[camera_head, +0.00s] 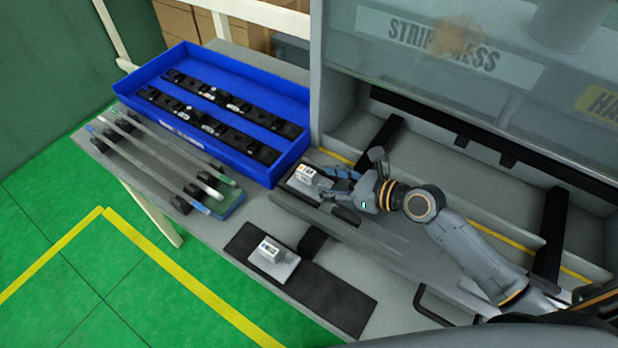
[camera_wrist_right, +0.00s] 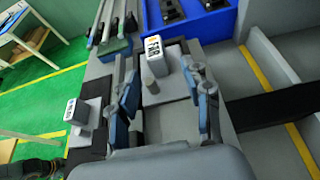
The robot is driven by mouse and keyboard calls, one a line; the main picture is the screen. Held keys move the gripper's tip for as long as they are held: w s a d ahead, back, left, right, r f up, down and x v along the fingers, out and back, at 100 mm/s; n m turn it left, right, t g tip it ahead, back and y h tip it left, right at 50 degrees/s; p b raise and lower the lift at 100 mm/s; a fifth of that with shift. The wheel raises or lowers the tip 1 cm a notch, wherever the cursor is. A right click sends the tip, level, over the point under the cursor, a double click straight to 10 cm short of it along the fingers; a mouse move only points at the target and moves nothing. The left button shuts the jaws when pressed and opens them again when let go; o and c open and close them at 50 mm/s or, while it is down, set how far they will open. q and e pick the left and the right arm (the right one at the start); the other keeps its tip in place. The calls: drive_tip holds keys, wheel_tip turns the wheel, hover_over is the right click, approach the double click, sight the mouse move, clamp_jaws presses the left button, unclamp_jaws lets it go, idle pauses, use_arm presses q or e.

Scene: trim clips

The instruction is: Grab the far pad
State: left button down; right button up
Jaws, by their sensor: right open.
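The far pad is a light grey block with a white label (camera_head: 307,173), on a grey base plate over a dark mat at the blue bin's near right corner. In the right wrist view it (camera_wrist_right: 154,62) reads "FAR" and stands between and beyond my fingertips. A second labelled pad (camera_head: 268,251) sits on a black mat nearer the front edge; it also shows at the left of the wrist view (camera_wrist_right: 75,112). My right gripper (camera_head: 336,181) is open and empty, just right of the far pad, with its fingers pointing toward it.
A blue bin (camera_head: 150,73) with rows of black clips stands at the back left. Long strips (camera_head: 150,150) lie on black holders in front of it. A grey machine frame with a clear panel (camera_head: 430,50) rises at the right. The black mat (camera_head: 335,300) has bare room.

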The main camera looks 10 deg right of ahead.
sight(315, 176)
drive_tip(key=shift+w+a+p, duration=0.3)
drive_tip(key=shift+w+a, duration=0.15)
drive_tip(key=x, duration=0.3)
drive_tip(key=shift+w+a+p, duration=0.2)
drive_tip(key=shift+a+p, duration=0.15)
drive_tip(key=shift+p, duration=0.05)
drive_tip(key=shift+w+a+f, duration=0.15)
drive_tip(key=shift+w+a, duration=0.05)
drive_tip(key=shift+a, duration=0.05)
drive_tip(key=shift+d, duration=0.1)
drive_tip(key=shift+c, duration=0.6)
drive_tip(key=c, duration=0.7)
clamp_jaws()
use_arm(q)
drive_tip(key=shift+w+d+r, duration=0.2)
drive_tip(key=shift+w+r, duration=0.15)
drive_tip(key=shift+r, duration=0.4)
